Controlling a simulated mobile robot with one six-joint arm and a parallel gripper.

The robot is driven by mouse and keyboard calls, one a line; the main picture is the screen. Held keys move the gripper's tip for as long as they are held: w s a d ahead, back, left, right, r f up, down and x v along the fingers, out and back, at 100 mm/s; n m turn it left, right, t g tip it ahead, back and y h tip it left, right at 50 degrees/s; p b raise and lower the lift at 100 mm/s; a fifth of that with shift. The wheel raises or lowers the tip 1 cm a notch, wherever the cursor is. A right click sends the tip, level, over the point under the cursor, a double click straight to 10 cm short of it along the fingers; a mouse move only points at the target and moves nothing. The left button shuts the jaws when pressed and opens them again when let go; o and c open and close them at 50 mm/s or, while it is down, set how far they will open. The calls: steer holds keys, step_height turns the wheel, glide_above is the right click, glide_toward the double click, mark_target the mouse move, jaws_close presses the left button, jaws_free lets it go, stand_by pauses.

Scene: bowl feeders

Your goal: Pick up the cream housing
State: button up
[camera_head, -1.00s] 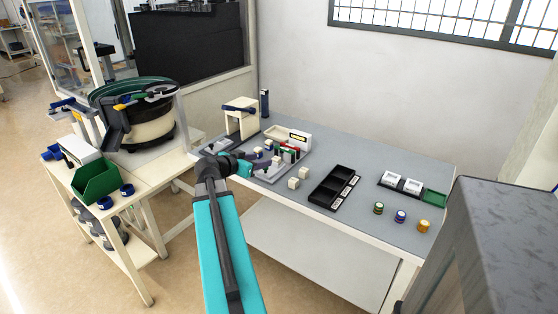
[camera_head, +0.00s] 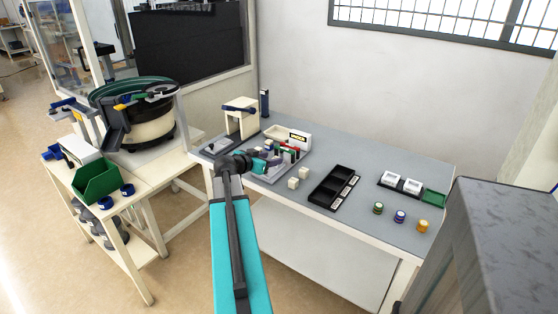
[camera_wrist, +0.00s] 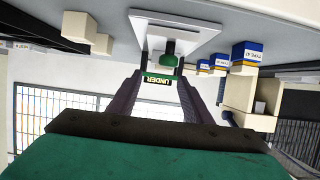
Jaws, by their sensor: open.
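Two small cream blocks, a front one (camera_head: 293,183) and a back one (camera_head: 304,173), stand on the grey bench just right of my gripper (camera_head: 280,160). I cannot tell which cream piece is the housing. Two cream blocks also show at the upper left of the wrist view, a left one (camera_wrist: 77,26) and a right one (camera_wrist: 103,44). In that view my gripper (camera_wrist: 160,80) is open, its dark fingers spread. Beyond the fingers is a green peg (camera_wrist: 168,60) on a white plate (camera_wrist: 180,32). The cream blocks lie outside the fingers.
Cream boxes with blue tops (camera_wrist: 244,55) stand right of the fingers in the wrist view. A black divided tray (camera_head: 334,188) lies right of the cream blocks. A cream stand (camera_head: 241,120) is behind my wrist. The bench's right front holds several coloured spools (camera_head: 400,216).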

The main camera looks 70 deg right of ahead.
steer(key=shift+d, duration=0.15)
steer(key=shift+p+x, duration=0.5)
steer(key=shift+x, duration=2)
steer(key=shift+f, duration=0.15)
steer(key=shift+c, duration=0.2)
jaws_close()
